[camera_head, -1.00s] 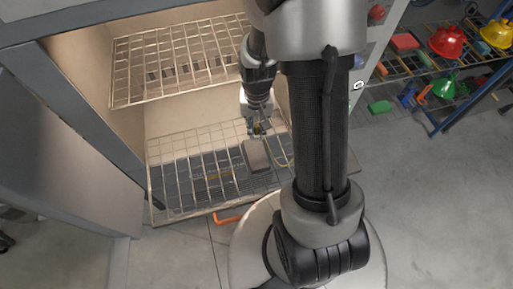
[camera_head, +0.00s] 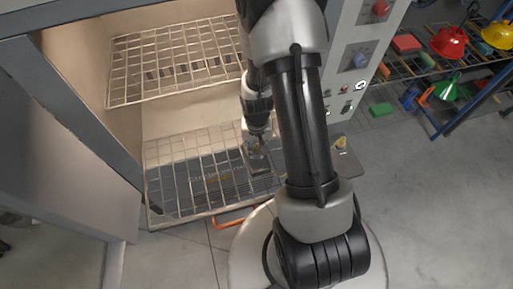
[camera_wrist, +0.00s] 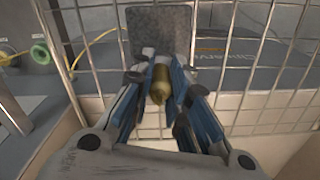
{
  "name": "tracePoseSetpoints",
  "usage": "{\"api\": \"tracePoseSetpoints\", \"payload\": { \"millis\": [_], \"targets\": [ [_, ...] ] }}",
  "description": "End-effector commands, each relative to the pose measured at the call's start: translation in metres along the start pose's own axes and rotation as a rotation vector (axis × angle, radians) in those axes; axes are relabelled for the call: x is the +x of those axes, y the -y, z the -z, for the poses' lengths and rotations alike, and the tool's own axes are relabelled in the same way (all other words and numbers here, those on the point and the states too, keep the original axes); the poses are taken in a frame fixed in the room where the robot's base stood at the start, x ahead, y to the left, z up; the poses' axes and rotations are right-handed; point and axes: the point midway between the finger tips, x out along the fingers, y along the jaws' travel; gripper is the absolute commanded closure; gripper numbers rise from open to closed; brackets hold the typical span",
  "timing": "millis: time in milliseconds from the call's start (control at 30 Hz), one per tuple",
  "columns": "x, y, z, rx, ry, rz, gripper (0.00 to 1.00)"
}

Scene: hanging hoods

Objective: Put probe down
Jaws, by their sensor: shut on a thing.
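My gripper (camera_head: 257,140) is low at the front right of the lower wire rack (camera_head: 178,182), inside the open cabinet. In the wrist view its blue-padded fingers (camera_wrist: 160,90) are closed around a brass-coloured, blunt-ended piece (camera_wrist: 160,82), which I take as the probe. A flat grey block (camera_wrist: 160,28) lies just beyond the fingertips, in line with the piece; I cannot tell whether they are joined. In the head view the block (camera_head: 259,164) is at the rack, partly hidden by my gripper. Contact with the wires is unclear.
An upper wire rack (camera_head: 175,62) spans the cabinet above. An orange handle (camera_head: 229,219) sticks out below the lower rack. A control panel (camera_head: 352,60) stands right of the opening. A thin cable (camera_wrist: 95,43) runs left of the block. Shelves with coloured funnels (camera_head: 448,42) stand far right.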

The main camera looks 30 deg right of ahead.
Motion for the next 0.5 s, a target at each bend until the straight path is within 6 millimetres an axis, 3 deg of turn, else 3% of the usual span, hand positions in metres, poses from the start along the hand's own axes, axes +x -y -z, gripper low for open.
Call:
{"api": "tracePoseSetpoints", "payload": {
  "millis": [167, 200, 500],
  "targets": [
    [0.0045, 0.0, 0.0, 0.0, 0.0, 0.0, 1.0],
    [0.0033, 0.0, -0.0001, 0.0, 0.0, 0.0, 0.82],
    [0.003, -0.0001, -0.0003, 0.0, 0.001, 0.0, 0.65]
  ]
}}
